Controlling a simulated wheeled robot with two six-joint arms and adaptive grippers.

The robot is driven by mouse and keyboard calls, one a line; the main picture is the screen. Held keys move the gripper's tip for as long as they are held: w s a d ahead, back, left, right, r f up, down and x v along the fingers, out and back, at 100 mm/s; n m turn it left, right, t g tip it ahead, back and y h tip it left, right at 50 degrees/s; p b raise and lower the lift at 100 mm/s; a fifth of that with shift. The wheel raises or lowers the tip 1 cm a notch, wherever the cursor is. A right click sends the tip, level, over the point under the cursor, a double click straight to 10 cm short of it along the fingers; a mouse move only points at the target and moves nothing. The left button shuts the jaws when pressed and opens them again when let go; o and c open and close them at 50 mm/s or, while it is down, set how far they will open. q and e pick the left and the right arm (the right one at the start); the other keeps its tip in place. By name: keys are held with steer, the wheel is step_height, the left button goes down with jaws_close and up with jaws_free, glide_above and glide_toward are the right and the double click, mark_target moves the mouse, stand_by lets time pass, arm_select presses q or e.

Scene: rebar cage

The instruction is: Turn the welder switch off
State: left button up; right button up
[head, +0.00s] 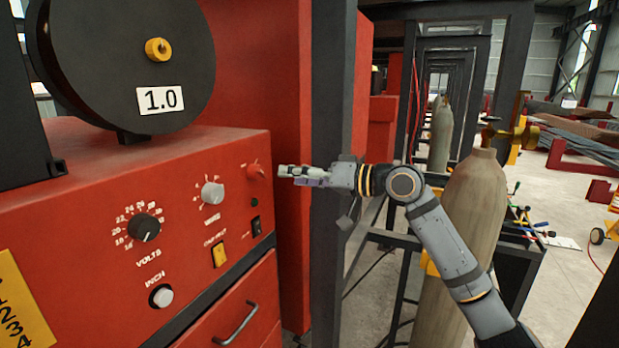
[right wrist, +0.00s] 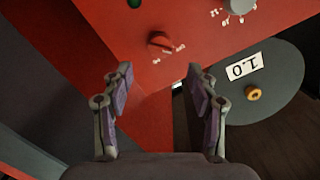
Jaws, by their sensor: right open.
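The red welder (head: 110,215) fills the left of the head view. A small red rotary switch (head: 256,172) is at the upper right of its front panel, with small white labels beside it; it also shows in the right wrist view (right wrist: 160,43). My right gripper (head: 285,172) is just right of this red switch. In the right wrist view my right gripper (right wrist: 159,82) is open, with nothing between its fingers. The red switch lies beyond the fingertips, roughly centred between them, apart from them. My left gripper is not in view.
The panel also has a grey wire knob (head: 212,193), a black volts knob (head: 145,228), a black rocker switch (head: 256,225) and a yellow output switch (head: 219,253). A dark post (head: 333,90) stands close behind my right gripper. A gas cylinder (head: 475,200) stands behind my right arm.

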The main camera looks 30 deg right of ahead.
steer(key=shift+v, duration=1.6)
steer(key=shift+a, duration=0.1)
